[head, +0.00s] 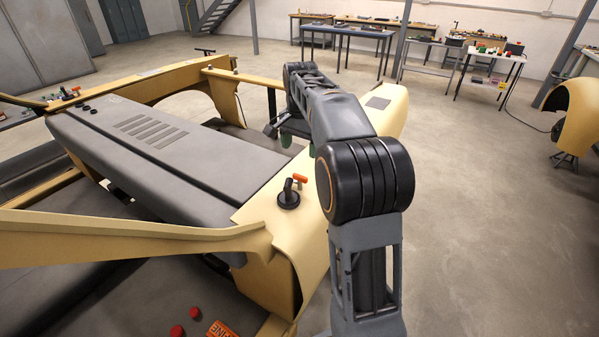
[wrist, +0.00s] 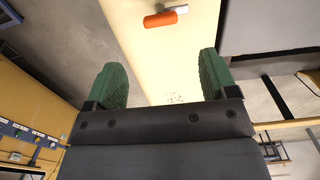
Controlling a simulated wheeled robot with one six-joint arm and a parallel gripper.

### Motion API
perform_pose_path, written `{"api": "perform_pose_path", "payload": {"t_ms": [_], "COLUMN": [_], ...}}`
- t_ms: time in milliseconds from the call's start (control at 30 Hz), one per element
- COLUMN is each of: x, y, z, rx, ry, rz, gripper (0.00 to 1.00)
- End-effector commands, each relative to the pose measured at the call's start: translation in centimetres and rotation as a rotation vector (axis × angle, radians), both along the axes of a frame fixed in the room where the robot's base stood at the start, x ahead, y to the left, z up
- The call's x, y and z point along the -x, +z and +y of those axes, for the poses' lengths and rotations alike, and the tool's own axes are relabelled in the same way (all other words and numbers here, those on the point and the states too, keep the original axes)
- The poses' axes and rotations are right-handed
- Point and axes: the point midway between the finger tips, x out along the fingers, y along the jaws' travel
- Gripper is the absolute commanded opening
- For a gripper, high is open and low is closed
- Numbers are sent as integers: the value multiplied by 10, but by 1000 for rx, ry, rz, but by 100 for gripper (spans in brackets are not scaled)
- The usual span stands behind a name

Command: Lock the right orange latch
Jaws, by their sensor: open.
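The right orange latch (head: 300,178) sits on top of the near yellow body panel (head: 262,207), beside a black round knob-like mount (head: 288,199). In the wrist view the latch (wrist: 166,17) shows as an orange handle with a pale end, near the top edge, lying almost level across the yellow panel. My gripper (head: 299,146) hangs above the panel, just beyond the latch in the head view, partly hidden by my arm. In the wrist view its green fingers (wrist: 162,64) are spread apart with nothing between them. The latch lies ahead of the fingertips, apart from them.
The grey slotted hood (head: 150,135) lies left of the panel. A similar small red-orange handle (head: 72,91) shows on the far yellow side. Red buttons (head: 177,330) and an orange label (head: 220,330) are at the bottom.

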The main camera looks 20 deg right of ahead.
Motion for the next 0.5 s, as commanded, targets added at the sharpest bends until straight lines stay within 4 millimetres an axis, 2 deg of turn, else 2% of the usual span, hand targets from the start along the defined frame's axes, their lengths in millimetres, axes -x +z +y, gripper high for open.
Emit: {"api": "perform_pose_path", "payload": {"t_ms": [200, 500], "x": [1, 0], "y": [-43, -84], "z": [1, 1], "rx": [-1, 0], "ry": [3, 3], "rz": [3, 1], "gripper": [79, 79]}}
